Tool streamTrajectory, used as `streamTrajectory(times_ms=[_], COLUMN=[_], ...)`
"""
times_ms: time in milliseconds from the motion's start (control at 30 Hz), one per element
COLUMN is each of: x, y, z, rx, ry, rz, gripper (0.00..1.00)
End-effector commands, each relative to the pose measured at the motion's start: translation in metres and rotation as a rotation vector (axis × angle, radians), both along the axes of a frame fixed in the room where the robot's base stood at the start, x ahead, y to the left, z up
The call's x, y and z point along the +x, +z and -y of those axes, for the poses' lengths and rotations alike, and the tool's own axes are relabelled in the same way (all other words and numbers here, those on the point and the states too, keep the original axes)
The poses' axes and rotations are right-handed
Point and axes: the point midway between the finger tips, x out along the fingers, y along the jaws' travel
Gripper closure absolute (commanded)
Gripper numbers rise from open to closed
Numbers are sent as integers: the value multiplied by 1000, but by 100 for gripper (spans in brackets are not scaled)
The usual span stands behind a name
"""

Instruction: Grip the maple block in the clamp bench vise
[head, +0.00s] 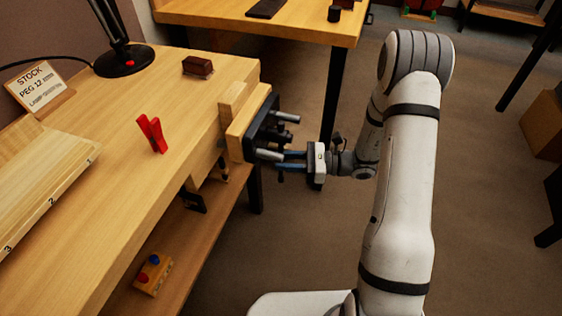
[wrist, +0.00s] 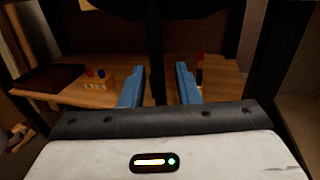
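The clamp bench vise (head: 246,123) sits on the bench's right edge in the head view, with a wooden jaw and dark metal parts on its outer side. A pale block (head: 233,96), which looks like the maple block, stands upright at the jaw; I cannot tell whether the jaw presses on it. My gripper (head: 283,161) is just outside the vise, level with its metal hardware. In the wrist view my gripper (wrist: 158,78) has its blue fingers spread. A dark upright bar (wrist: 157,45) shows between them, with gaps on both sides.
The bench top (head: 185,120) holds a red clamp-like piece (head: 152,134), a dark brown block (head: 198,66), a lamp (head: 123,60) and a sign (head: 38,86). A lower shelf (head: 205,225) carries a small block with red and blue knobs (head: 153,275). Another table (head: 285,22) stands behind.

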Motion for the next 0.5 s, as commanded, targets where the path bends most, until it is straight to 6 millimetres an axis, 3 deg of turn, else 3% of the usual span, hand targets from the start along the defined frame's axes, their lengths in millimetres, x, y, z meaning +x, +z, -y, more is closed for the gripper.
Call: streamTrajectory(times_ms=[133, 433, 500], x=[1, 1, 1], y=[0, 0, 0], z=[-12, -14, -14], rx=[0, 0, 0], ry=[-1, -3, -3], rz=[0, 0, 0], gripper=[71, 71, 77])
